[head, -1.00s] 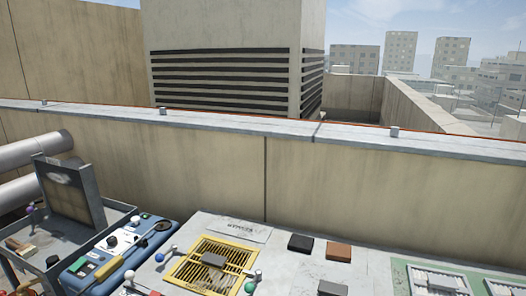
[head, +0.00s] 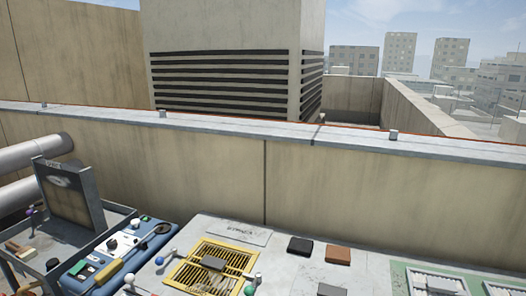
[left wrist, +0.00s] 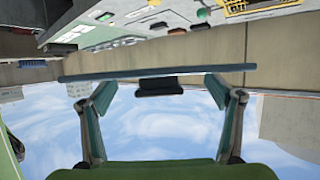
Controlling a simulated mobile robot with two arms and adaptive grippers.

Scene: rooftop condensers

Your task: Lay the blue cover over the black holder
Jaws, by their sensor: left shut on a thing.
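In the left wrist view my left gripper (left wrist: 160,80) shows with its fingers apart at both sides. They meet a thin slate-blue plate, seen edge-on, which I take as the blue cover (left wrist: 120,75). A dark block (left wrist: 158,86) shows between the fingers against the plate; I cannot tell whether it is part of it. Neither gripper shows in the head view. A small black block (head: 300,244) lies on the grey worktop there; I cannot tell whether it is the black holder. The right gripper is not in view.
A yellow grille (head: 208,262) lies on the worktop (head: 275,265), with a brown block (head: 338,254) to its right. A blue case (head: 158,240) and an open grey box (head: 98,195) stand at left. A concrete parapet (head: 330,180) runs behind.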

